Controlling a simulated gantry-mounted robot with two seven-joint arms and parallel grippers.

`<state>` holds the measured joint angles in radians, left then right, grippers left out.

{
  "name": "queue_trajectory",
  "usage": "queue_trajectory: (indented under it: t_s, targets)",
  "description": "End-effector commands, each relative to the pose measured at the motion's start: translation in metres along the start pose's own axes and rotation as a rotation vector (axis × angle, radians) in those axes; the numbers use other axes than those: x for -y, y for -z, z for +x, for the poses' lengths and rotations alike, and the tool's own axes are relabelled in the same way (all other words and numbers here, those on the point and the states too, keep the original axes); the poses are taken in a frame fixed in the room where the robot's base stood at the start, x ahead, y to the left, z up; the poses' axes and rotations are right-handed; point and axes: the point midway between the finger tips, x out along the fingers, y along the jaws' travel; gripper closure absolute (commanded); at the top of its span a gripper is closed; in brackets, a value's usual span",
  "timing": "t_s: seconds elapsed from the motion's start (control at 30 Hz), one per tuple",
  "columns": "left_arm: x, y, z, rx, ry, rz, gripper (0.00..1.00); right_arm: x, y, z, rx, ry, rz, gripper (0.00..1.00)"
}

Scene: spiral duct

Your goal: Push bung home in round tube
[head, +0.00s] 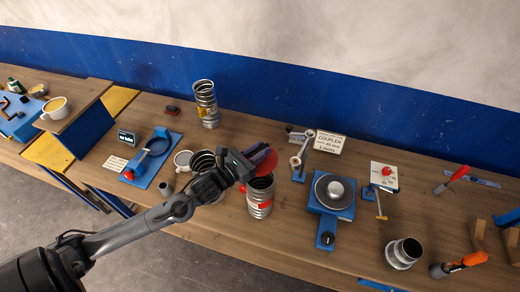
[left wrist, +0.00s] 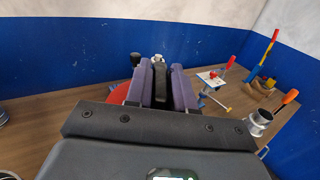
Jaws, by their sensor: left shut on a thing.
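The round tube (head: 260,198) is a ribbed metal spiral duct standing upright on the bench, with a red mark on its side. My left gripper (head: 262,155), with purple fingers, is over its top. It is shut on the bung (head: 268,165), a red disc that shows just below the fingers at the tube's mouth. In the left wrist view the purple fingers (left wrist: 160,86) close on a black grip, and the red disc (left wrist: 117,95) shows beside them. The tube's mouth is mostly hidden, so I cannot tell whether the bung is inside it. My right gripper is not in view.
Another spiral duct (head: 205,104) stands at the back. A cup (head: 183,160) and another ribbed piece (head: 203,162) are left of the tube. A blue turntable fixture (head: 332,195) stands to the right, and a short metal collar (head: 403,253) lies front right.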

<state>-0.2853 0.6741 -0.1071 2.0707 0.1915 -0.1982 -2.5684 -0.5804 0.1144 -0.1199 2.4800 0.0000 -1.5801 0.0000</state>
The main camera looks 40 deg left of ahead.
Motion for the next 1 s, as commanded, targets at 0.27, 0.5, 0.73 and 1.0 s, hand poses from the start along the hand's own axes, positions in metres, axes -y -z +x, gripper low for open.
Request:
queue_trajectory:
  t_s: [0.27, 0.5, 0.73, 1.0]
  targets:
    - [0.0, 0.018, 0.0, 0.002, 0.0, 0.0, 1.0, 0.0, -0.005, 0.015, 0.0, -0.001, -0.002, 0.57]
    - [-0.001, 0.038, 0.0, 0.003, -0.001, 0.001, 1.0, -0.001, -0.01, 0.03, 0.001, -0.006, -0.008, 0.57]
    - [0.0, 0.053, 0.0, 0.003, 0.0, 0.001, 1.0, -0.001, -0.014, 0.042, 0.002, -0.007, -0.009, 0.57]
    - [0.0, 0.057, 0.0, 0.003, 0.0, 0.001, 1.0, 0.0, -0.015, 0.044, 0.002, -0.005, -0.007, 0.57]
